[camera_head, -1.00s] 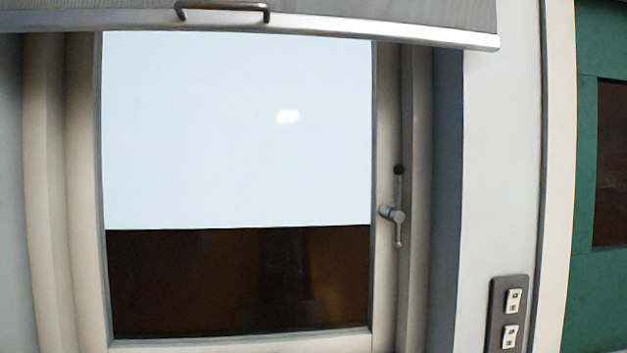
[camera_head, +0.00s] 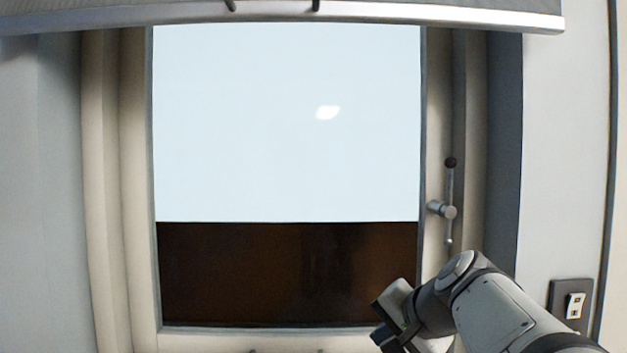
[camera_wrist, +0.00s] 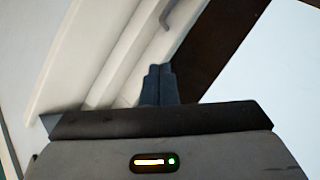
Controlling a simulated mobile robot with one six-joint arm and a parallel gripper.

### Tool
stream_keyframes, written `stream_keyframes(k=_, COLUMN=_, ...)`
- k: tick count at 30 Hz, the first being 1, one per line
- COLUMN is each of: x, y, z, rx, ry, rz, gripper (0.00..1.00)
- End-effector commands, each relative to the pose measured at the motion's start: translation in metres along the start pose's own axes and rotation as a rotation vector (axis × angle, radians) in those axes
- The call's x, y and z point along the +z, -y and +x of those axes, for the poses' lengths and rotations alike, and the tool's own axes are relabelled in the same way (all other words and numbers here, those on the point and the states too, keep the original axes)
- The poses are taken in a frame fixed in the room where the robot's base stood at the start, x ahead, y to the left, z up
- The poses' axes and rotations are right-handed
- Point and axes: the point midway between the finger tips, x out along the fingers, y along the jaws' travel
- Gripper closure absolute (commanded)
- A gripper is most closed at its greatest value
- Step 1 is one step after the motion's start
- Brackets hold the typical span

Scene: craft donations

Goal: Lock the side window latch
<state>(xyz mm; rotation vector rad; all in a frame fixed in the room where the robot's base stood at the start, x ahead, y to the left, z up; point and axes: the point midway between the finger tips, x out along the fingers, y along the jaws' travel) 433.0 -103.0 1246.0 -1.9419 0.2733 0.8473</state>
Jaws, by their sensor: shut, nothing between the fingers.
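The side window latch (camera_head: 449,211) is on the right side of the window frame in the head view. It is a thin metal lever on a silver pivot, standing nearly upright, with a black knob at its top end. My gripper (camera_head: 384,334) is low in the head view, in front of the window's lower right corner. It is below and left of the latch and apart from it. In the wrist view its dark fingers (camera_wrist: 158,75) are together with nothing between them. A grey bar-like part shows at the top of the wrist view; I cannot tell whether it is the latch.
The window (camera_head: 285,130) has a bright pane above a dark brown strip. A grey blind with a metal bottom rail (camera_head: 450,14) hangs across the top. A switch plate (camera_head: 557,297) is on the wall at lower right. My arm comes in from the lower right.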

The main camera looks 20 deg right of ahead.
Motion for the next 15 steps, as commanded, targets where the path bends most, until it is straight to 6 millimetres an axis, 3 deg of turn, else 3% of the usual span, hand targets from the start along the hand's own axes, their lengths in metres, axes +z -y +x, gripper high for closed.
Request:
stream_keyframes(k=1, x=-0.038, y=0.01, z=-0.02, rx=-0.069, ry=-0.08, rz=0.1, gripper=1.0)
stream_keyframes(k=6, x=-0.138, y=0.041, z=-0.102, rx=-0.323, ry=-0.301, rz=0.35, gripper=1.0)
stream_keyframes(k=10, x=-0.188, y=0.052, z=-0.163, rx=-0.483, ry=-0.425, rz=0.456, gripper=1.0)
stream_keyframes(k=15, x=-0.216, y=0.059, z=-0.212, rx=-0.604, ry=-0.507, rz=0.514, gripper=1.0)
